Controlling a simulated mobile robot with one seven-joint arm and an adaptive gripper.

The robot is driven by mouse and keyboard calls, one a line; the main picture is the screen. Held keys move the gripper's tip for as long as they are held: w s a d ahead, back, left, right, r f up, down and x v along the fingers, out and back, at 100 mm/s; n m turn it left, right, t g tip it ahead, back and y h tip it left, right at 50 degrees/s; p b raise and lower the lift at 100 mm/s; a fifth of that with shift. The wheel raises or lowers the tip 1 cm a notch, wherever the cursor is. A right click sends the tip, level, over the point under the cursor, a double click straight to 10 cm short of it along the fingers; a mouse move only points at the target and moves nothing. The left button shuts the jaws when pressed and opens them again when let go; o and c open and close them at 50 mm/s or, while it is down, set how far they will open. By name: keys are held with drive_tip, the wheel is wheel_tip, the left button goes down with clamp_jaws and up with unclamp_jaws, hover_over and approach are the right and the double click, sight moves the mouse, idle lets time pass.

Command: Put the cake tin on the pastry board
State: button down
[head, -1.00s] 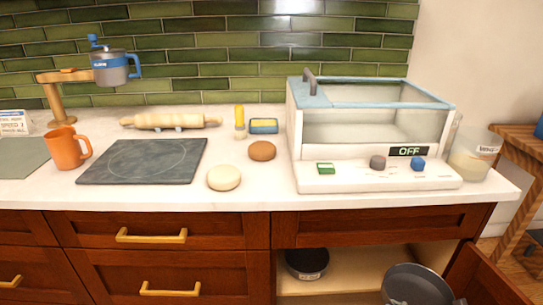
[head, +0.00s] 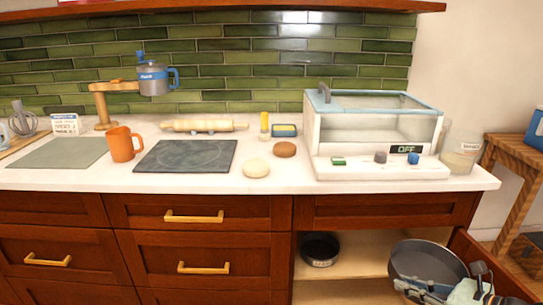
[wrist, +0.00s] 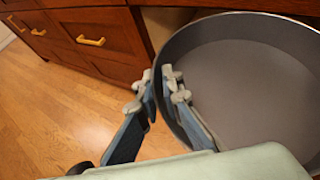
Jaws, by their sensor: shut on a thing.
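The cake tin, a wide round dark grey pan (head: 425,262), is at the lower right of the head view, in front of the open cupboard and tilted toward the camera. My gripper (wrist: 160,98) is shut on its rim, one finger on each side of the wall; the tin (wrist: 245,75) fills the right of the wrist view. In the head view my gripper (head: 428,287) is at the tin's lower edge. The pastry board appears to be the dark slate slab (head: 187,157) with a faint circle, lying bare on the counter, up and left of the tin.
A glass-topped machine (head: 375,135) occupies the right counter. A smaller dark tin (head: 320,249) sits in the cupboard. The open door (head: 490,268) is at right.

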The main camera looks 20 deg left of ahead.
wheel_tip(320, 180, up, 20)
drive_tip(key=s+a+p, duration=0.1)
drive_tip(key=a+p, duration=0.1)
drive_tip(key=p, duration=2.2)
drive_tip(key=shift+s+a+r+p, duration=0.25)
drive_tip(key=shift+s+a+p, duration=0.05)
drive_tip(key=shift+s+p, duration=0.1)
